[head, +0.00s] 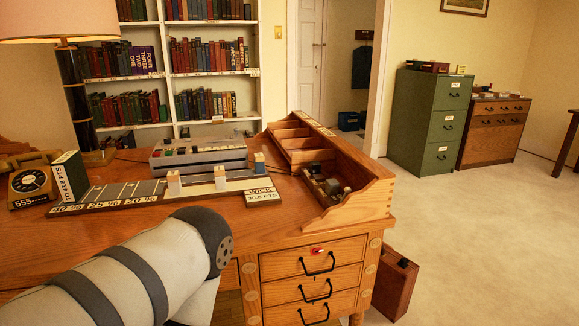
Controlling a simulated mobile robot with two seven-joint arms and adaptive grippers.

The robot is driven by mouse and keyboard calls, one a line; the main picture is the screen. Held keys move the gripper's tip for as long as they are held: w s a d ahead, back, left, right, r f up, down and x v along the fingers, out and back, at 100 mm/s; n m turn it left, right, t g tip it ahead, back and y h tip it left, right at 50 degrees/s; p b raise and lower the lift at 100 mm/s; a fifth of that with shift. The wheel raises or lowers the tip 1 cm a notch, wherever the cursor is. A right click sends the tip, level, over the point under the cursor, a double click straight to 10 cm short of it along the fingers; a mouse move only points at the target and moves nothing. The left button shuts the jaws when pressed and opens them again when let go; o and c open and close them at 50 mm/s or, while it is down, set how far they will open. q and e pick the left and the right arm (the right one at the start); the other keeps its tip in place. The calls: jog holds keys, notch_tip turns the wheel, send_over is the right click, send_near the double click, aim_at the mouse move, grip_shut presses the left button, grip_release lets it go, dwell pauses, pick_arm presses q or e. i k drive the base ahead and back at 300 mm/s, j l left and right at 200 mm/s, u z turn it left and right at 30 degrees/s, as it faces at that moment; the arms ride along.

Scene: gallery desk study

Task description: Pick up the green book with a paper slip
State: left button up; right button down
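Several green books stand among others on the bookshelf at the back left, such as a dark green book (146,107) on the lower left shelf. No paper slip can be made out on any of them at this distance. A green block with a white front (69,176) stands on the left of the desk; I cannot tell whether it is a book. One of my arm links reaches over the desk front from the lower left, but no fingers show. Neither gripper is in view.
A brown case (396,283) stands right of the desk. A green cabinet (429,121) stands behind; the carpet at right is clear.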

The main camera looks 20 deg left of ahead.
aim_at(69, 170)
jog(key=u, duration=2.05)
jog(key=i+j+z, duration=0.1)
jog(key=j, duration=0.25)
jog(key=i+j+z, duration=0.15)
jog(key=i+j, duration=0.1)
jog(key=j, duration=0.1)
